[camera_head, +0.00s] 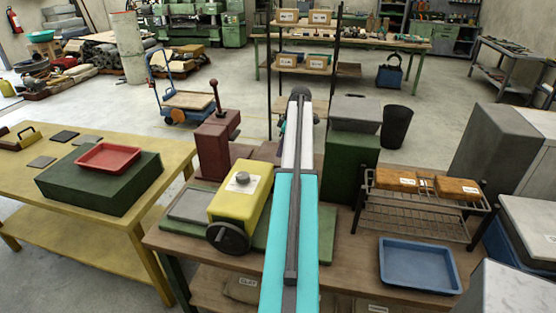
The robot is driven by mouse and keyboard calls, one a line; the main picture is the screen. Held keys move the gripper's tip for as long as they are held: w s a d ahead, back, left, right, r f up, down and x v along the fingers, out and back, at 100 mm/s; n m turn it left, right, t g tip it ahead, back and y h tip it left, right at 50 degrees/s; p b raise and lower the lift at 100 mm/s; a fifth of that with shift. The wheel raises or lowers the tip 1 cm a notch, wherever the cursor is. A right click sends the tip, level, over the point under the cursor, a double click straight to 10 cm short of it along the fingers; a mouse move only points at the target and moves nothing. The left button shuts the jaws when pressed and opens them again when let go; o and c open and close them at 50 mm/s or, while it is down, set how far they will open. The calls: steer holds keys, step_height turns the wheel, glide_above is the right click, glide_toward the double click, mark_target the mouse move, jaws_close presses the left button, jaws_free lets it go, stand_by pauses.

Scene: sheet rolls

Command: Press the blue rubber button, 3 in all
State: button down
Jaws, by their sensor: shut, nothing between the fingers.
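I cannot make out a blue rubber button in this view. A yellow machine box (240,190) stands on the brown workbench (345,240), left of my arm. It has a grey round knob on a white plate on top and a dark handwheel at its front. My teal and white arm reaches up the middle of the picture and hides part of the bench. My gripper does not show; the arm ends at a dark joint beyond the bench.
A blue tray (420,289) and a wire rack (415,215) with orange boxes are on the bench's right. A dark red machine (213,145) stands behind the yellow box. On the left, a red tray (108,158) rests on a green block (60,185) on a yellow table (25,180).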

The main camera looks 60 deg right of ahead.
steer(key=shift+b+v, duration=0.4)
steer(key=shift+v, duration=1.25)
steer(key=shift+f, duration=0.1)
stand_by(1.3)
